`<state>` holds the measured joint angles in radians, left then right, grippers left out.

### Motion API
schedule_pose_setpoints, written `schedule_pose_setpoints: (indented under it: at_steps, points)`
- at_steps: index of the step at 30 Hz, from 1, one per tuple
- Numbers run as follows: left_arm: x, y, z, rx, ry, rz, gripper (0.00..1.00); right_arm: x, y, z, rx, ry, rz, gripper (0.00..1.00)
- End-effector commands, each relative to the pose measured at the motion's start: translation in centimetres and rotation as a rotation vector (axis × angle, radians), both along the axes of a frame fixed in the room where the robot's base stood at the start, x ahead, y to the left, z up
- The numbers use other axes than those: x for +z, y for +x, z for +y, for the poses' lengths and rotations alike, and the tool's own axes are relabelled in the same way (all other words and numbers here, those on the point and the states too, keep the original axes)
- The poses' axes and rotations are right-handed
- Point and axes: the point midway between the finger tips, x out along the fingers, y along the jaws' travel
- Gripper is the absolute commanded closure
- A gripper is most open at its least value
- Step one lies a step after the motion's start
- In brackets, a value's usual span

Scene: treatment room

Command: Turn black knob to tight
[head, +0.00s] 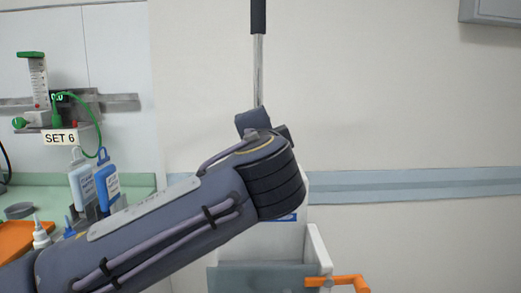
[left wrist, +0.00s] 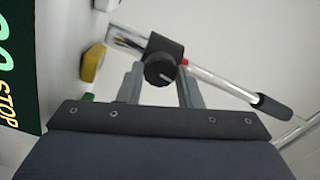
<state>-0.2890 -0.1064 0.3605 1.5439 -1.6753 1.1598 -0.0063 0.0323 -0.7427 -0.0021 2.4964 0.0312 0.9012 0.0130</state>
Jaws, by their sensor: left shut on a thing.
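The black knob (left wrist: 160,67) is round with a pale mark on its face, and it sits on a black collar around a silver pole (left wrist: 222,83). In the left wrist view my left gripper (left wrist: 160,76) has one finger on each side of the knob and is shut on it. The pole ends in a black handle (left wrist: 273,107). In the head view the pole (head: 258,72) stands upright with its black top (head: 258,16), and my left wrist hides the knob and fingertips. My right gripper is in neither view.
A green counter (head: 135,182) at left holds a white bottle (head: 83,182), a blue bottle (head: 106,180) and an orange tray (head: 14,238). A wall rail carries a "SET 6" label (head: 60,138). An orange lever (head: 340,282) is at lower right.

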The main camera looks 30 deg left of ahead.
Motion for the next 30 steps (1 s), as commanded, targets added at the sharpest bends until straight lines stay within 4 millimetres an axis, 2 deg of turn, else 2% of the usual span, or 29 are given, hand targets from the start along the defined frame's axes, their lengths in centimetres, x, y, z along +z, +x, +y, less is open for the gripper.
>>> schedule_pose_setpoints:
  at_steps: [1, 9, 27, 28, 30]
  points:
    - [-0.4, 0.1, 0.0, 0.001, -0.027, -0.013, 0.91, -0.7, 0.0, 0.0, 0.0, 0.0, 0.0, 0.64]
    - [-0.2, 0.1, 0.0, 0.002, -0.124, -0.073, 0.91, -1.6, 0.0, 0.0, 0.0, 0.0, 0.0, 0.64]
    - [-0.1, 0.1, 0.0, 0.002, -0.158, -0.094, 0.91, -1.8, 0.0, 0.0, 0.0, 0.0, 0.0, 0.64]
    - [-0.1, 0.1, 0.0, 0.002, -0.158, -0.094, 0.67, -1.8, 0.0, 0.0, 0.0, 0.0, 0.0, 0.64]
    - [-0.1, 0.1, 0.0, 0.001, -0.158, -0.094, 0.58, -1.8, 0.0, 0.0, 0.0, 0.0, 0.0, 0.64]
